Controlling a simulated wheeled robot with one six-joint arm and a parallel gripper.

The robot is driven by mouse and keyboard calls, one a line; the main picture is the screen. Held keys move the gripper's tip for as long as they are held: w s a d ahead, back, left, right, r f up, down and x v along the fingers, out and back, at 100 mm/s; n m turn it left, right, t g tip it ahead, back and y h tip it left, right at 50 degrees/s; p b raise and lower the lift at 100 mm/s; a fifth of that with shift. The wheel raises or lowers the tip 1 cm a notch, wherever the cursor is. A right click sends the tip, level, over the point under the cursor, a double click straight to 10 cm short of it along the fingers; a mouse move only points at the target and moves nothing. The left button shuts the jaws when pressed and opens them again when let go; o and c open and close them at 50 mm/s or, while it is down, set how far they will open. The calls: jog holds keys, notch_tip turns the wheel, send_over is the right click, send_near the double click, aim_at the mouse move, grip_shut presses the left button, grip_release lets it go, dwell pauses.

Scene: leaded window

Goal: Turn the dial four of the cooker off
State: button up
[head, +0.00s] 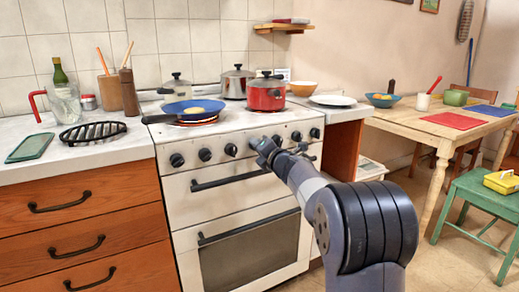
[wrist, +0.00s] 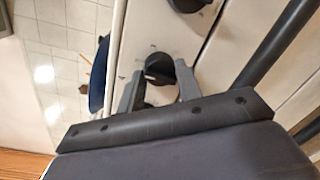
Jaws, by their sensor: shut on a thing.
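The white cooker (head: 223,171) has a row of black dials along its front panel. Three dials, the third being this one (head: 231,149), show left of my gripper (head: 262,147) in the head view, so the dial it is at appears to be the fourth from the left. My gripper hides that dial there. In the wrist view, the black dial (wrist: 158,67) sits between the two fingertips of my gripper (wrist: 157,85), which is shut on it.
A red pot (head: 265,95) and steel pots stand on the cooker top. The upper oven handle (head: 228,180) runs just below the dials; a dark bar (wrist: 273,45) shows at right in the wrist view. A wooden table (head: 420,118) stands at right.

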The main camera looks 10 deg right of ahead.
jog(key=o, duration=1)
jog(key=shift+c, duration=0.2)
jog(key=v, duration=1)
jog(key=shift+s+p, duration=0.35)
jog(key=shift+s, duration=0.05)
jog(key=shift+d, duration=0.15)
jog(key=x, duration=1.1)
jog(key=shift+b, duration=0.35)
jog(key=shift+s, duration=0.1)
